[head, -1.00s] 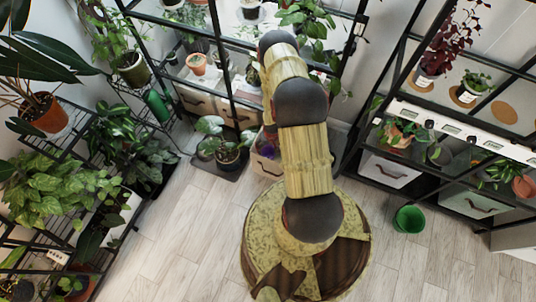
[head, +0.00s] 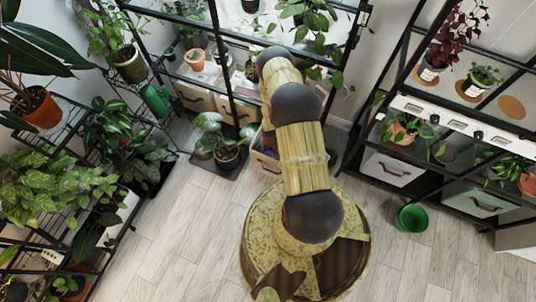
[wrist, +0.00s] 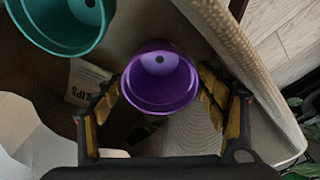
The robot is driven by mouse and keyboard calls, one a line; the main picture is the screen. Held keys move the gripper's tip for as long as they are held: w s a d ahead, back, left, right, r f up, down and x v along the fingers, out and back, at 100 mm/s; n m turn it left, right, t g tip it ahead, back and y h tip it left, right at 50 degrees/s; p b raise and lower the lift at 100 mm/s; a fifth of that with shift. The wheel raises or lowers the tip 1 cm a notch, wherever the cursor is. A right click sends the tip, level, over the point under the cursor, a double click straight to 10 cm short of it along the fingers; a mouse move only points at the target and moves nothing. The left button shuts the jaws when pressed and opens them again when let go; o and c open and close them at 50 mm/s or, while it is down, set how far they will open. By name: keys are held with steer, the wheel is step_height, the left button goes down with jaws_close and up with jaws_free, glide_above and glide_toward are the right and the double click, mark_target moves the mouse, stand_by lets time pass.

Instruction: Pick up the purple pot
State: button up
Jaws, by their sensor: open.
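The purple pot (wrist: 160,78) is in the wrist view, seen from above with its open mouth and a drain hole facing me. It sits inside a fabric-lined bin (wrist: 245,55). My gripper (wrist: 164,92) is open, with one finger at the pot's left and one at its right. The pot lies between the fingertips; I cannot tell whether they touch it. In the head view my arm hides the gripper and the pot, and part of the bin (head: 264,163) shows at the foot of the shelf.
A teal pot (wrist: 62,22) stands in the bin at upper left of the wrist view. A printed packet (wrist: 88,82) lies near the left finger. In the head view a potted plant (head: 227,155) stands left of the bin, and a green bucket (head: 411,218) stands right.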

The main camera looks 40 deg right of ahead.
steer(key=shift+c, duration=0.4)
steer(key=c, duration=1)
steer(key=shift+c, duration=0.2)
steer(key=shift+r, duration=0.15)
